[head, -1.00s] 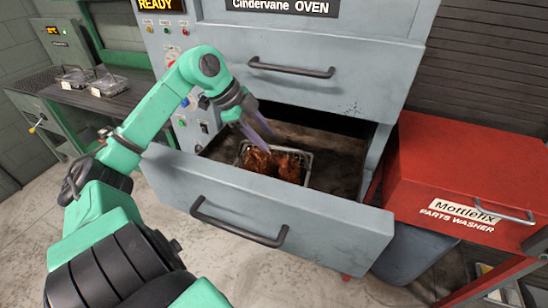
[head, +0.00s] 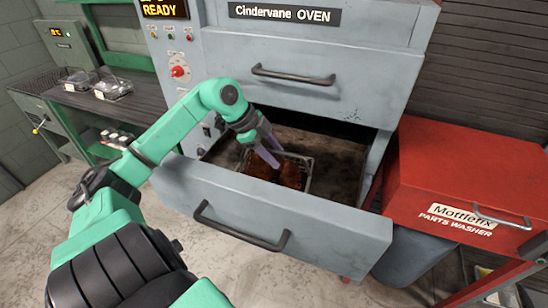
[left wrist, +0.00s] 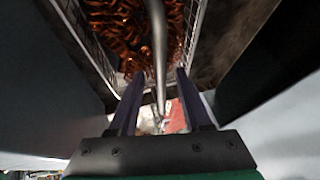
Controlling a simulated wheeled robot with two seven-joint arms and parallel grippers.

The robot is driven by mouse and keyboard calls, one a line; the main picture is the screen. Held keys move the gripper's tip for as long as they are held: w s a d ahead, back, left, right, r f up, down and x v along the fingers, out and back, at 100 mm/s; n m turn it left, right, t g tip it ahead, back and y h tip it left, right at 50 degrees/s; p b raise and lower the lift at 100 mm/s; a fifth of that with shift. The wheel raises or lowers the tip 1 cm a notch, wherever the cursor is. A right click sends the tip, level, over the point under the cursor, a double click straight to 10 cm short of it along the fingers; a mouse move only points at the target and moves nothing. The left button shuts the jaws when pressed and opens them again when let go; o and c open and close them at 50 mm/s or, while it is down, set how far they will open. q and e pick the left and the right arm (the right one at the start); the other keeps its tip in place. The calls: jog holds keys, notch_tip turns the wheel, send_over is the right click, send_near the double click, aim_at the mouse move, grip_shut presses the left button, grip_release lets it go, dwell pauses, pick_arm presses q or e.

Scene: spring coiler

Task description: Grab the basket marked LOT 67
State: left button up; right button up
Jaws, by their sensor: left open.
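A wire basket (head: 309,174) filled with copper-brown coils sits inside the open lower drawer of the oven. It also shows in the left wrist view (left wrist: 88,42), with a metal bar (left wrist: 158,45), seemingly its handle, running across it. My left gripper (head: 277,158) is over the basket, pointing down into the drawer. In the left wrist view its two fingers are apart, with the bar between them; I cannot tell whether either finger touches it. No LOT 67 marking is readable on this basket. My right gripper is not in view.
The drawer front (head: 270,210) with its black handle stands out from the Cindervane oven. A red parts washer (head: 450,170) is close on the right. Two small wire baskets (head: 112,88) stand on the dark bench at the left.

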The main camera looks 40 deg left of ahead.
pick_arm(q)
grip_shut()
jog(key=shift+r, duration=0.1)
dwell(1.2)
